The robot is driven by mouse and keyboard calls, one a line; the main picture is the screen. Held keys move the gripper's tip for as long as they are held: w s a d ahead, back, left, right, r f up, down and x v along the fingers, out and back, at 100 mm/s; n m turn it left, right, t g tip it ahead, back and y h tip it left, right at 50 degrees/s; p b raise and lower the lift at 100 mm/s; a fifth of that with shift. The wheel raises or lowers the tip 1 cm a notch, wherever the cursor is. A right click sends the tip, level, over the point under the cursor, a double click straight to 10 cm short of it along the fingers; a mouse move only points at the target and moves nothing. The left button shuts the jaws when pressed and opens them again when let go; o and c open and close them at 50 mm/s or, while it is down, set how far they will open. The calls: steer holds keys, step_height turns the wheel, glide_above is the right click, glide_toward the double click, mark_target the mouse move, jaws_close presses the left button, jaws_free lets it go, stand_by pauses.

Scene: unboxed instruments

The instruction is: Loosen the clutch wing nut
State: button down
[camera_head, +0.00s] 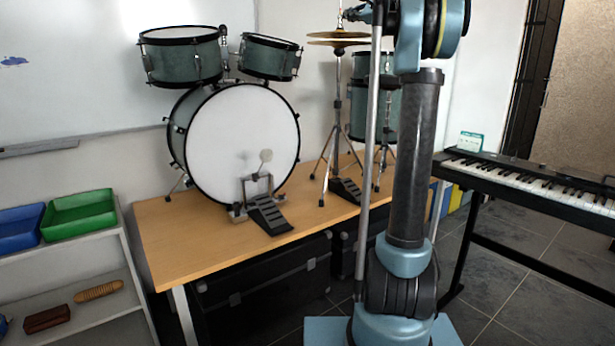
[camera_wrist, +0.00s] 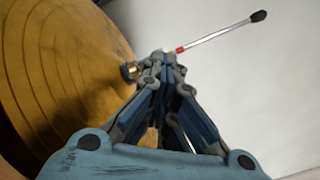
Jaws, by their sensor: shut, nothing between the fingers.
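The gold hi-hat cymbals (camera_head: 338,38) sit on a tall stand (camera_head: 336,120) at the back of the table. In the wrist view a cymbal (camera_wrist: 60,75) fills the left side. A small dark and brass-coloured part (camera_wrist: 130,71), apparently the clutch wing nut, shows just left of my fingertips. My gripper (camera_wrist: 162,60) is shut and empty beside it; I cannot tell whether they touch. A thin light rod (camera_wrist: 215,36) with a red band and dark tip extends up right from behind the fingertips. In the head view my gripper (camera_head: 352,13) is small, near the cymbals' top.
A bass drum (camera_head: 240,145) with toms (camera_head: 182,55) above and a pedal (camera_head: 268,214) stands left on the wooden table (camera_head: 190,250). Another drum (camera_head: 374,110) stands behind the cymbal stand. A keyboard (camera_head: 530,180) is at right, and a shelf with trays (camera_head: 78,214) at left.

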steer(key=n, duration=0.4)
steer(key=shift+n, duration=0.4)
steer(key=c, duration=1)
jaws_free()
steer(key=shift+w, duration=0.1)
steer(key=shift+c, duration=0.2)
steer(key=shift+v, duration=3.05)
